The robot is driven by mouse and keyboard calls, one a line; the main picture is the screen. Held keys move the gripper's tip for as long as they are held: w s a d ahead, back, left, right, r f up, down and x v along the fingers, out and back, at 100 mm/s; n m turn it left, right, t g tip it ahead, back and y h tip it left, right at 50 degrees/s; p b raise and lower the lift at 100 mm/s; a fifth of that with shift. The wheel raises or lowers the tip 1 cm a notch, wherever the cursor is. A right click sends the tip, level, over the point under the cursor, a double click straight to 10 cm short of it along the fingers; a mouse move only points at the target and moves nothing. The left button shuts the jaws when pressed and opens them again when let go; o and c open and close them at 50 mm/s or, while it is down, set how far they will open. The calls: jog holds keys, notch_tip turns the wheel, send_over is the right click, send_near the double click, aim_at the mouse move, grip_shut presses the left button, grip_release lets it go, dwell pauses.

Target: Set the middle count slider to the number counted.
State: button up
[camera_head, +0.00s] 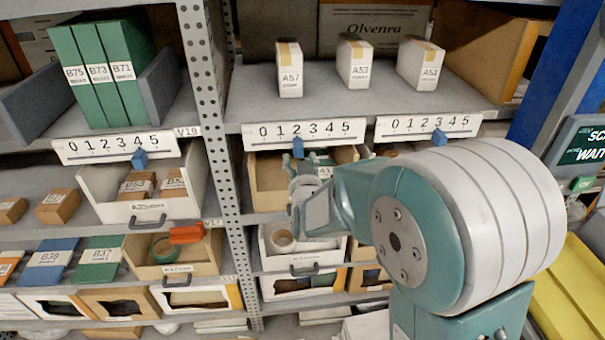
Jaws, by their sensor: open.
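The middle count slider has a white scale (335,130) marked 0 to 5 on the shelf edge right of the perforated post. Its blue knob (297,143) stands at about 2. On the shelf above stand three white boxes with tan tape: A57 (290,82), A53 (355,72) and A52 (418,72). My gripper (299,165) is open, just below the middle knob, with its fingertips close to it. I cannot tell whether they touch. My arm hides part of the bins behind it.
The left scale (80,153) has its blue knob (139,158) near 4; the right scale (395,130) has its knob (439,136) near 3. The perforated post (208,100) stands left of my gripper. A white bin (100,195) and a screen (585,145) flank the area.

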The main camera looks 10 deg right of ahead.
jog(key=s, duration=0.7)
jog(key=shift+s, duration=0.3)
jog(key=s+d+g, duration=0.2)
jog(key=s+g, duration=0.2)
jog(key=s, duration=0.4)
jog(key=s+d+r+g, duration=0.1)
jog(key=s+d+g, duration=0.2)
jog(key=s, duration=0.5)
jog(key=s+d+g, duration=0.3)
jog(key=s+g, duration=0.2)
jog(key=s, duration=0.3)
jog(key=shift+s+r, duration=0.3)
jog(key=shift+s, duration=0.1)
dwell(0.4)
